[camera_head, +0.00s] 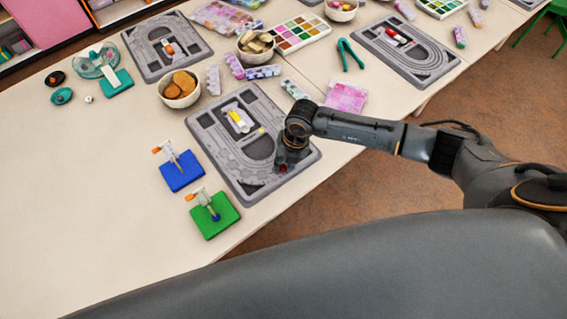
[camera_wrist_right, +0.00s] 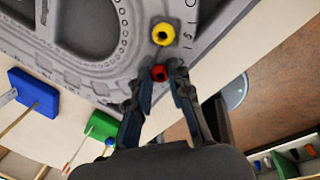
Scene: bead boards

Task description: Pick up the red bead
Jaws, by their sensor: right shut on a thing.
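The red bead (camera_head: 283,168) is at the near right end of the grey bead board (camera_head: 232,184). In the right wrist view the red bead (camera_wrist_right: 159,73) sits between the fingertips of my right gripper (camera_wrist_right: 160,76), which is shut on it. In the head view my right gripper (camera_head: 284,162) points down at the board, and its fingers hide part of the bead. Whether the bead is clear of the board I cannot tell. A yellow bead (camera_wrist_right: 163,34) lies on the board just beyond the red one. My left gripper is not in view.
A blue block (camera_head: 182,177) and a green block (camera_head: 213,221), each with a stick, stand left of the board. A bowl (camera_head: 179,92) and a pink pad (camera_head: 346,97) are behind it.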

